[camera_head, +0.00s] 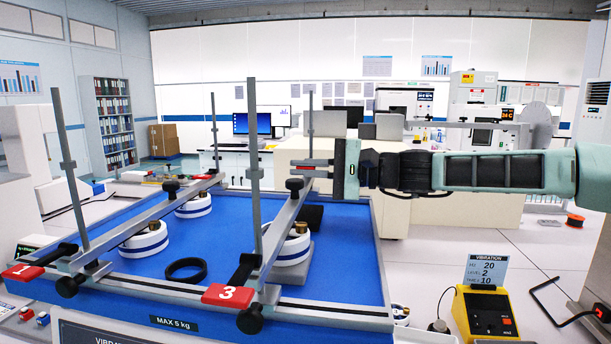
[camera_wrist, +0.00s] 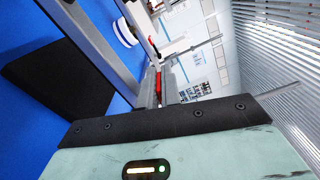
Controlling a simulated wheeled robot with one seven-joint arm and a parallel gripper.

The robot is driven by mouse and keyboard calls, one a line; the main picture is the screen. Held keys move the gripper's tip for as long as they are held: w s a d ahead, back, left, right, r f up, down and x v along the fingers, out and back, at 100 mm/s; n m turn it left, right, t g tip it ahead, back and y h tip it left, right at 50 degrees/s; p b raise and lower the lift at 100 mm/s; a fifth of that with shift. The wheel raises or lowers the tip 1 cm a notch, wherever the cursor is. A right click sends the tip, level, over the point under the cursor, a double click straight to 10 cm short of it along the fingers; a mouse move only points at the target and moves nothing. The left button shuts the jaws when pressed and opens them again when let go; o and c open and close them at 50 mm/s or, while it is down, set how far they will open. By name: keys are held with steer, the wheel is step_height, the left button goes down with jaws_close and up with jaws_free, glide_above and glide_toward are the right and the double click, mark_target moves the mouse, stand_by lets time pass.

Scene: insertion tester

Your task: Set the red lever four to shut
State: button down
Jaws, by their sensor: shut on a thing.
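The red lever four (camera_head: 314,162) is at the far end of the right-hand clamp bar, a thin red strip seen edge-on; its number does not show. It also shows as a red piece (camera_wrist: 158,86) in the wrist view. My gripper (camera_head: 322,168) reaches in from the right, level, and is shut on this lever at the bar's end. In the wrist view the gripper body covers the lower part, and the fingertips are mostly hidden. The lever's exact angle is hard to tell.
Red lever 3 (camera_head: 228,295) and red lever 1 (camera_head: 22,272) stick out at the near ends of two bars. Upright rods (camera_head: 254,160) rise from the blue table (camera_head: 340,262). White round weights (camera_head: 143,241) and a black ring (camera_head: 186,269) sit there. A yellow vibration box (camera_head: 487,312) stands right.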

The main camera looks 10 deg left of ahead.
stand_by(0.3)
steer(key=c, duration=1.6)
jaws_free()
steer(key=shift+f, duration=0.1)
steer(key=shift+p, duration=0.3)
